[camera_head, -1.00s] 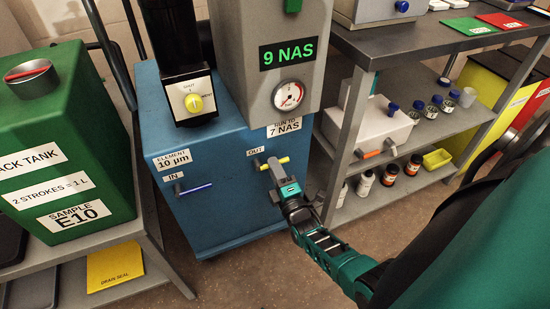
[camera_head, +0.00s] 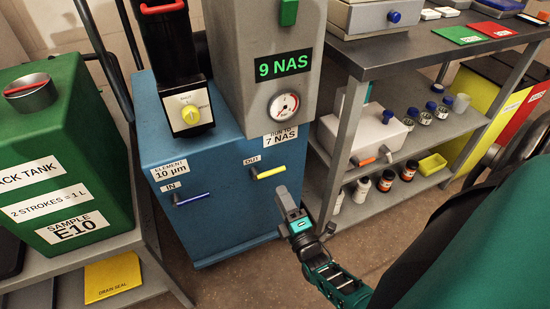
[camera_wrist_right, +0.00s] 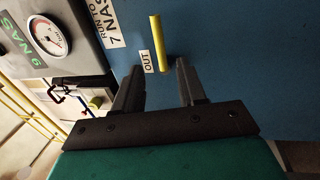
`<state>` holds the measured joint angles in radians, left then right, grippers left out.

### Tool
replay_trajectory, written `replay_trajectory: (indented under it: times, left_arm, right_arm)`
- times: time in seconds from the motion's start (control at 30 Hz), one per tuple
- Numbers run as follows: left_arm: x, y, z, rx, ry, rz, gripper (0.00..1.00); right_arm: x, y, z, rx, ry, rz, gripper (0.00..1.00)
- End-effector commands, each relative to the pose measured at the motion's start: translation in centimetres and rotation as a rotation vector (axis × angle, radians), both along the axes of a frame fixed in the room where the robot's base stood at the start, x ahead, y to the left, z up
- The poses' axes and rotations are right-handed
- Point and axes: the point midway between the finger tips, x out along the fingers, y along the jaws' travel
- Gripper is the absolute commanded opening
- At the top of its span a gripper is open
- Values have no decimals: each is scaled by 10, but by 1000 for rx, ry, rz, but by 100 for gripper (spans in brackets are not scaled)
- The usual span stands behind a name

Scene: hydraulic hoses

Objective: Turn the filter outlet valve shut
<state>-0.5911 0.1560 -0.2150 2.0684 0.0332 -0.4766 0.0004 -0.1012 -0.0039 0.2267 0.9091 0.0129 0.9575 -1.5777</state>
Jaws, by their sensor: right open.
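The filter outlet valve is a yellow bar handle (camera_head: 270,172) on the blue filter unit's front, beside the label OUT. In the head view it lies nearly level, running sideways from its pivot. In the right wrist view the yellow handle (camera_wrist_right: 158,43) is just beyond the fingertips, nothing between the fingers. My right gripper (camera_head: 286,198) is open and empty, a little below and in front of the handle, apart from it. It also shows in the right wrist view (camera_wrist_right: 159,78). My left gripper is not in view.
The blue filter unit (camera_head: 215,225) also carries a blue inlet handle (camera_head: 192,199) marked IN. A grey box with a gauge (camera_head: 284,105) and a 9 NAS display stands above. A metal shelf (camera_head: 400,185) with bottles is at right, a green tank (camera_head: 60,160) at left.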

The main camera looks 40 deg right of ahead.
Motion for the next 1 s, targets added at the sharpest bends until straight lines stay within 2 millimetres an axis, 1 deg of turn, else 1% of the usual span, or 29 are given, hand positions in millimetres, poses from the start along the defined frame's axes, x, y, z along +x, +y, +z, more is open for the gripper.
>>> replay_trajectory:
  times: [0.03,0.1,0.2,0.33,0.5,1.0]
  left_arm:
    - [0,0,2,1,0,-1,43]
    - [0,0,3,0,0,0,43]
    - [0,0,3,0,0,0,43]
    - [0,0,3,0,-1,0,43]
    - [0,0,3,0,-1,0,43]
    - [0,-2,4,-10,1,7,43]
  right_arm:
    - [-12,3,-2,2,4,0,41]
    - [-25,6,-5,2,3,0,41]
    - [-39,9,-8,0,1,0,41]
    - [-50,12,-10,0,0,0,41]
    - [-53,13,-11,0,-2,0,41]
    - [-52,13,-11,4,0,3,41]
